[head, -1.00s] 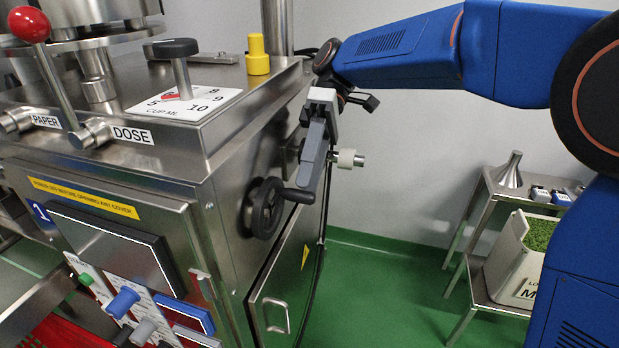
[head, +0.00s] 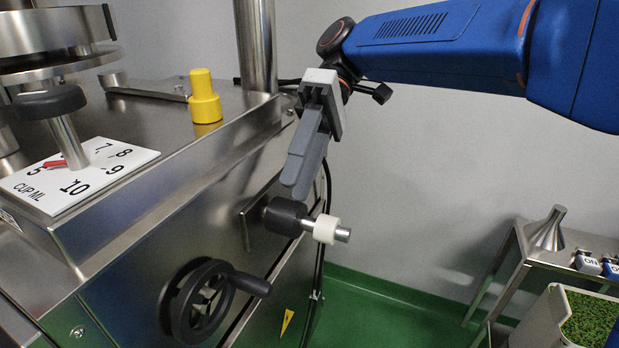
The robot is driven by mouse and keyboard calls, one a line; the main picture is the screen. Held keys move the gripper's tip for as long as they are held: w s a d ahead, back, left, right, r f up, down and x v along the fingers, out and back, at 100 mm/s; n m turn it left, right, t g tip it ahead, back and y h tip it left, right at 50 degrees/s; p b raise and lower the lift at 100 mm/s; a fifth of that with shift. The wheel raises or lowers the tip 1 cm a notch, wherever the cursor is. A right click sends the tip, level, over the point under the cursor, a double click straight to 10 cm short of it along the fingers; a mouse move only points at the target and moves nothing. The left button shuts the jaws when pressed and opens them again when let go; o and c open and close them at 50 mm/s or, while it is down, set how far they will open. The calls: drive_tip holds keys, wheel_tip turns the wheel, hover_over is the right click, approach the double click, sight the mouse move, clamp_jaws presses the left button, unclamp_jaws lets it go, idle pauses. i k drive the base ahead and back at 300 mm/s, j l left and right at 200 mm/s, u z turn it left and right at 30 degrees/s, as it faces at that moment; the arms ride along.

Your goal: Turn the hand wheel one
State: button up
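The black hand wheel (head: 200,302) with its black crank handle (head: 250,284) is on the side face of the steel machine, low in the head view. The handle sticks out to the right from the wheel's upper right rim. My gripper (head: 301,183) hangs above and to the right of the wheel, apart from it, with grey fingers pointing down. The fingers overlap from this side, so I cannot tell whether they are open or shut. Nothing shows held in them.
A black and white roller (head: 326,229) on a steel shaft juts out just below my fingertips. A yellow stub (head: 204,97) and a black-knobbed dial (head: 52,103) stand on the machine top. A side table (head: 520,262) with a funnel (head: 550,229) is at right. Green floor lies between.

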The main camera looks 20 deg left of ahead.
sight(196, 296)
drive_tip(key=i+l, duration=0.1)
drive_tip(key=k+l+u, duration=0.25)
drive_tip(key=k+l, duration=0.3)
drive_tip(key=k+l+u, duration=0.25)
drive_tip(key=k+l, duration=0.35)
